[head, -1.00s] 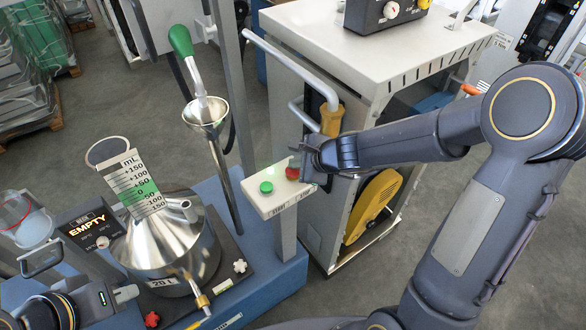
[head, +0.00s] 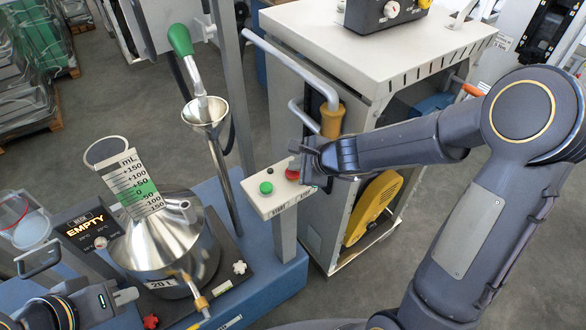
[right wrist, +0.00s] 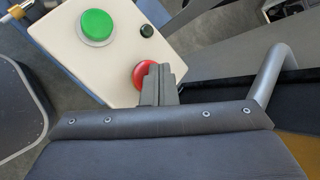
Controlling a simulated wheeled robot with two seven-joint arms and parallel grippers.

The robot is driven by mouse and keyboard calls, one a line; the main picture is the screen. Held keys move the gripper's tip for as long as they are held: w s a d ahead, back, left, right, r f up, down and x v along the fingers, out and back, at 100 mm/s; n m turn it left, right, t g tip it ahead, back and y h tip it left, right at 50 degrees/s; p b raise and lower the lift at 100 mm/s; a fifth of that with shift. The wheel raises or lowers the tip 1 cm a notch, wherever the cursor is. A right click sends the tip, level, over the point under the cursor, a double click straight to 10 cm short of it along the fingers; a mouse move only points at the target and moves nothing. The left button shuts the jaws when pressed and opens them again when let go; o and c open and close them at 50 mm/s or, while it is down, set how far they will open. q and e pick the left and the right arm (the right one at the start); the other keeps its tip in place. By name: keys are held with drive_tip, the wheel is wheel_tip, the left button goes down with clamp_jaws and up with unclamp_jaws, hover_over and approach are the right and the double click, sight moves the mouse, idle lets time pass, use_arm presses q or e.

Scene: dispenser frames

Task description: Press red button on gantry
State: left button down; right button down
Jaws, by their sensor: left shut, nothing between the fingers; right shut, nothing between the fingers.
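The red button (head: 292,174) sits on the white panel (head: 262,201) of the gantry's post, to the right of the green button (head: 266,188). A small dark lamp (head: 270,171) is behind them. My right gripper (head: 299,164) is shut and empty, with its fingertips at the red button. In the right wrist view the fingertips (right wrist: 160,78) overlap the right part of the red button (right wrist: 143,74); contact looks likely, but the depth of the press cannot be told. My left gripper (head: 130,295) is shut and empty at the lower left, beside the steel vessel (head: 165,245).
A display (head: 85,229) reads EMPTY. A grey cabinet (head: 330,215) with a tubular handle (head: 290,62) stands close behind my right gripper.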

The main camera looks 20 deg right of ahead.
sight(297, 172)
drive_tip(key=shift+r+p, duration=0.75)
drive_tip(key=shift+r, duration=0.05)
wheel_tip(297, 172, up, 5)
drive_tip(key=p, duration=0.5)
drive_tip(key=shift+r, duration=0.1)
idle(0.4)
